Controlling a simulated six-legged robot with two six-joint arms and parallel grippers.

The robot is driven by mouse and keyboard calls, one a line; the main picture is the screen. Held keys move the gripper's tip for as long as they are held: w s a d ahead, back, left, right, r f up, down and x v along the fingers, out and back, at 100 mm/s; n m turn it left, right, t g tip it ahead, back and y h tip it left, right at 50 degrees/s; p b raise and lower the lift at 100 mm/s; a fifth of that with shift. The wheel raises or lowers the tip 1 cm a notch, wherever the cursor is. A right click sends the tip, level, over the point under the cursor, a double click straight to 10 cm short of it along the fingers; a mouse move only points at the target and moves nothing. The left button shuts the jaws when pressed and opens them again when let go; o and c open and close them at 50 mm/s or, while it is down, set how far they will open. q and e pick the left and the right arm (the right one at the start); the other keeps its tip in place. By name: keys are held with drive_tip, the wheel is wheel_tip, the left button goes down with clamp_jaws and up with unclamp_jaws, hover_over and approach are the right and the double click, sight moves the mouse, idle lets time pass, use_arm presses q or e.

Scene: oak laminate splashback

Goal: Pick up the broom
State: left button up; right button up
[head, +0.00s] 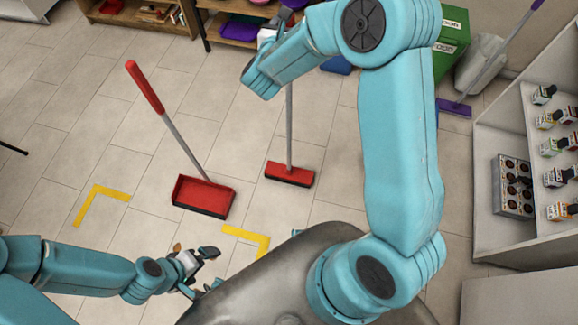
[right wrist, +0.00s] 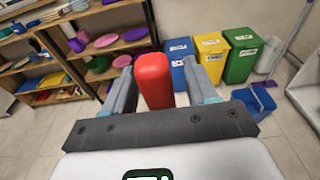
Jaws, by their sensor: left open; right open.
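The broom (head: 289,175) stands upright on the tiled floor, with its red and black head down and its grey stick rising behind my right forearm. Its upper end is mostly hidden in the head view. In the right wrist view its red handle grip (right wrist: 154,80) is between the two fingers of my right gripper (right wrist: 162,88), with a gap at least on the right side. My right gripper (head: 278,32) is open around the handle and partly hidden by my arm. My left gripper (head: 204,270) is open and empty, low at the front, away from the broom.
A red long-handled dustpan (head: 203,196) stands left of the broom. Yellow corner marks (head: 100,196) lie on the floor. Shelves (right wrist: 70,50) and colored bins (right wrist: 212,56) stand at the back. A white shelf unit (head: 500,130) is at the right. The left floor is mostly clear.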

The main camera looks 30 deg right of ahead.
drive_tip(key=shift+w+d, duration=0.1)
clamp_jaws()
idle(1.3)
drive_tip(key=shift+r, duration=0.15)
